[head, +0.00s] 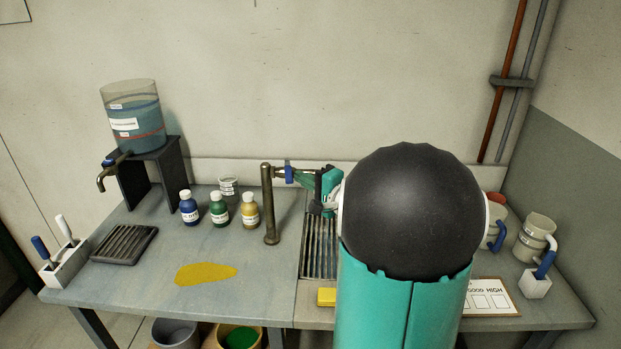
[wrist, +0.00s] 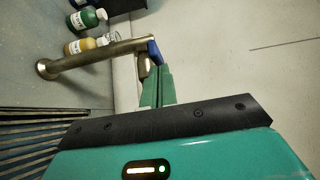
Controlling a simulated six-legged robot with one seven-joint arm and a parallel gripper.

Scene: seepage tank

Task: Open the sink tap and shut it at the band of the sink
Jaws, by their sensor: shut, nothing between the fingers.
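The sink tap (head: 268,205) is a brass-coloured upright post with a short blue lever (head: 289,174) near its top. In the wrist view the tap post (wrist: 95,57) lies across the upper left, with the blue lever (wrist: 154,50) at its right end. My gripper (head: 322,187) is shut and empty, just right of the lever. In the wrist view its teal fingertips (wrist: 156,80) end close to the lever; I cannot tell whether they touch. My arm hides most of the sink, its band and any water.
A slatted grate (head: 318,245) lies right of the tap. Blue (head: 188,207), green (head: 218,207) and yellow (head: 250,209) bottles stand left of it. A clear tank (head: 133,115) with its own spout sits on a dark stand. Jugs (head: 535,238) stand at right. A yellow puddle (head: 205,273) marks the bench.

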